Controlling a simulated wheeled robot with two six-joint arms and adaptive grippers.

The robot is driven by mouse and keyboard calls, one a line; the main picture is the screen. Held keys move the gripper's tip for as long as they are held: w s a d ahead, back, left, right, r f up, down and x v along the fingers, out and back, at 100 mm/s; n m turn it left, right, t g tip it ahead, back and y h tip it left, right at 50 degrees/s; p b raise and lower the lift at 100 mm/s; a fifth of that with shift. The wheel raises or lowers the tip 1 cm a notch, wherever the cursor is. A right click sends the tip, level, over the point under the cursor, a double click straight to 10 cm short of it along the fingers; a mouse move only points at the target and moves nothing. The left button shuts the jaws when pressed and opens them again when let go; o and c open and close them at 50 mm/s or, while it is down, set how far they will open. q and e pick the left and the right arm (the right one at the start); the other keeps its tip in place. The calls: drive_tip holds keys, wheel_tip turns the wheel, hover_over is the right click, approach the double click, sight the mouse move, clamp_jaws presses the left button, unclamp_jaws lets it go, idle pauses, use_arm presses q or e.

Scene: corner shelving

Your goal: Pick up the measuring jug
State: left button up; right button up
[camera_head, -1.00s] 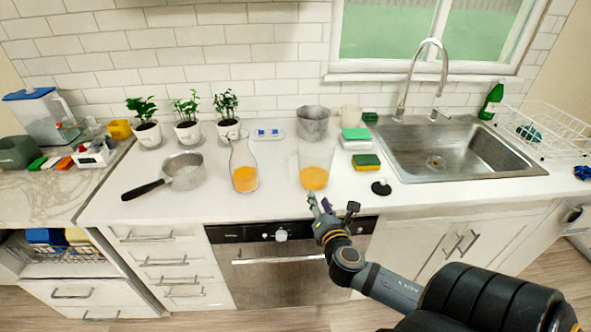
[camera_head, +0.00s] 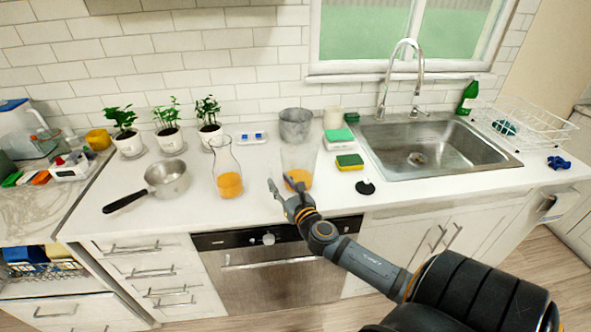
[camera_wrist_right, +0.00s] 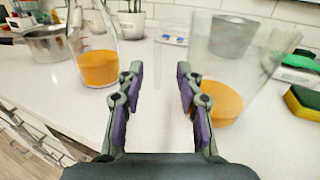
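A clear, wide-mouthed glass vessel with orange liquid in its bottom, which looks like the measuring jug (camera_head: 299,155), stands upright on the counter. It also shows at the right in the right wrist view (camera_wrist_right: 240,75). My right gripper (camera_head: 281,188) is in front of it, near the counter's front edge, and partly covers its base. In the wrist view the right gripper (camera_wrist_right: 159,88) is open, with nothing between its fingers. The jug is ahead and to the right, partly behind the right finger; I cannot tell whether they touch. My left gripper is not in view.
A glass carafe (camera_head: 227,170) with orange liquid stands left of the jug. A metal pot (camera_head: 295,125) is behind it, and a sponge (camera_head: 349,162) and black disc (camera_head: 365,187) are to the right. A saucepan (camera_head: 168,180) is farther left. Bare counter lies between carafe and jug.

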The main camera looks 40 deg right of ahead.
sight(272, 173)
drive_tip(key=w, duration=0.3)
drive_tip(key=w+p, duration=0.1)
drive_tip(key=shift+w+d, duration=0.25)
drive_tip(key=shift+s+r, duration=0.1)
drive_tip(key=shift+s, duration=0.1)
drive_tip(key=shift+c, duration=1.3)
drive_tip(key=shift+w, duration=0.1)
clamp_jaws()
